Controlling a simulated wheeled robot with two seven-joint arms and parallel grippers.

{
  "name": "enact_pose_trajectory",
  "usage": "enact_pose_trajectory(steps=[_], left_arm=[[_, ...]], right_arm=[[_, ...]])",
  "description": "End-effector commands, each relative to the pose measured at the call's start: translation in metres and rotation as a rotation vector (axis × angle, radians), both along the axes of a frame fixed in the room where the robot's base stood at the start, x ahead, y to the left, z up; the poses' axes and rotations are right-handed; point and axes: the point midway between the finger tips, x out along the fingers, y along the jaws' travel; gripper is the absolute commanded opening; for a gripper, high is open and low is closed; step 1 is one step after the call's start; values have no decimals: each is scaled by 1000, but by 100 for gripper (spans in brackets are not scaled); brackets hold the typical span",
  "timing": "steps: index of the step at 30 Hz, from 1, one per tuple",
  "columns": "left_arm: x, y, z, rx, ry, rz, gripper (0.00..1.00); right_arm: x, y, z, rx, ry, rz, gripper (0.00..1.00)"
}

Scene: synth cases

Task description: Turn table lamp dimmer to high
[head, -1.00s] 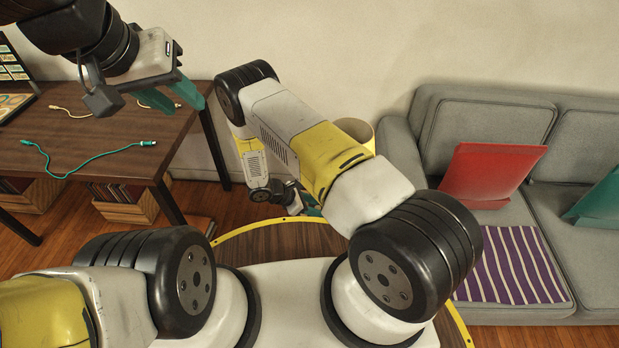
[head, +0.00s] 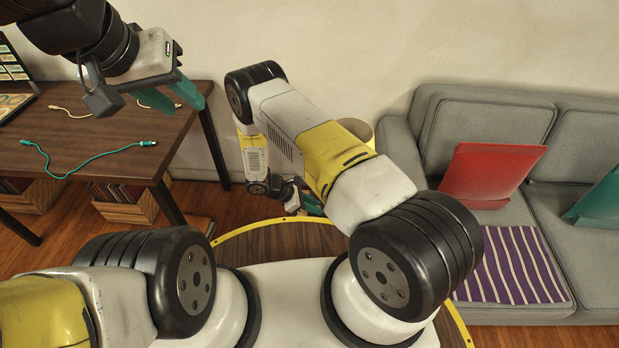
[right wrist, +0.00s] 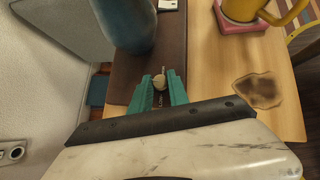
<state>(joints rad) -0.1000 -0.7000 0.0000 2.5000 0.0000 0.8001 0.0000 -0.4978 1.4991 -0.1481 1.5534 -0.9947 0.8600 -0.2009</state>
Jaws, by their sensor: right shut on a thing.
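A small round cream dimmer knob (right wrist: 159,82) sits on a dark brown base strip (right wrist: 174,45) in the right wrist view. Lettering that seems to read "Low" shows beside it. My right gripper (right wrist: 160,88) has its green fingers shut on the knob, one on each side. A blue rounded body, perhaps the lamp's (right wrist: 128,22), stands on the strip just beyond. In the head view my right gripper (head: 312,205) is small and mostly hidden by my arm, and the knob is hidden. My left gripper (head: 178,98) is open and empty above the dark table.
A yellow mug (right wrist: 280,12) on a pink coaster (right wrist: 243,20) and a dark stain (right wrist: 259,90) are on the wooden top to the right. The dark table (head: 95,150) bears a teal cable (head: 75,168). A grey sofa (head: 430,120) stands at the right.

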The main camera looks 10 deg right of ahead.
Motion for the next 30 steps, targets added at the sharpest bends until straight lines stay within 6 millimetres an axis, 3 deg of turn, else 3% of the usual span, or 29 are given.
enact_pose_trajectory(steps=[30], left_arm=[[0,0,0,0,0,0,36]], right_arm=[[10,-5,0,1,0,-951,0]])
